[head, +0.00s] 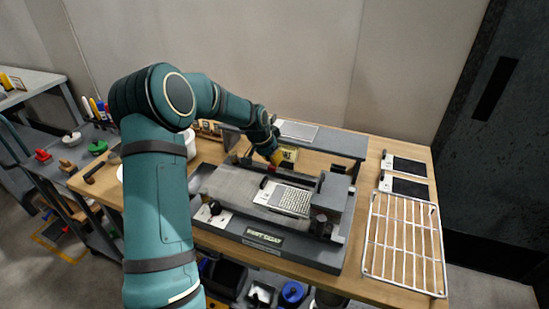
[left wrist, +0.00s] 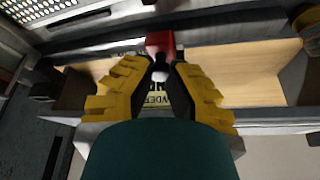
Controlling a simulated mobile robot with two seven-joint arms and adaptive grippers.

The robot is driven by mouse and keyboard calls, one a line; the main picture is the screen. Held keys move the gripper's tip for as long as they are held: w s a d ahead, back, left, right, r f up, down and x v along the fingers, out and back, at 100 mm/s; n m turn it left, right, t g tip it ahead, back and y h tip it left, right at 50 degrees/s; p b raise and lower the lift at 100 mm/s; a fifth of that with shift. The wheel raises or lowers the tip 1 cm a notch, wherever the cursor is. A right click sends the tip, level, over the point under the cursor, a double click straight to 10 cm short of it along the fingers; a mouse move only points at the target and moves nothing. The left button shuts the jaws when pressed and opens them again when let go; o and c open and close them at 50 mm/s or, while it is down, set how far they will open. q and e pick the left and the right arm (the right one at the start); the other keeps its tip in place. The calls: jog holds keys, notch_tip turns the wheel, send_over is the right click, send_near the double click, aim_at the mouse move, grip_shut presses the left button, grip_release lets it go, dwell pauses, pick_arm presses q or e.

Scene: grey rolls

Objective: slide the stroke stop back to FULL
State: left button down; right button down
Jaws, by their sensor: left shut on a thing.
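The stroke stop appears as a small red block (left wrist: 160,42) with a pale stem at the top middle of the left wrist view. My left gripper (left wrist: 160,66) has its yellow fingers closed in on it from both sides. In the head view my left gripper (head: 275,158) reaches down at the back of the grey machine (head: 235,184), and a bit of red shows at its tips. A yellow label plate (left wrist: 155,100) lies behind the fingers, partly hidden; I cannot read a FULL mark. My right gripper is not in view.
A pale perforated plate (head: 291,200) lies on the machine. A wire rack (head: 403,240) and two dark panels (head: 404,187) lie on the wooden table to the right. A tool trolley (head: 75,160) stands at the left. Raised machine walls are close around my gripper.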

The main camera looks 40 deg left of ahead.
pick_arm(q)
jog(key=c, duration=0.8)
grip_release()
jog(key=shift+a+f, duration=0.15)
jog(key=shift+a, duration=0.15)
jog(key=shift+d, duration=0.1)
jog(key=v, duration=1.2)
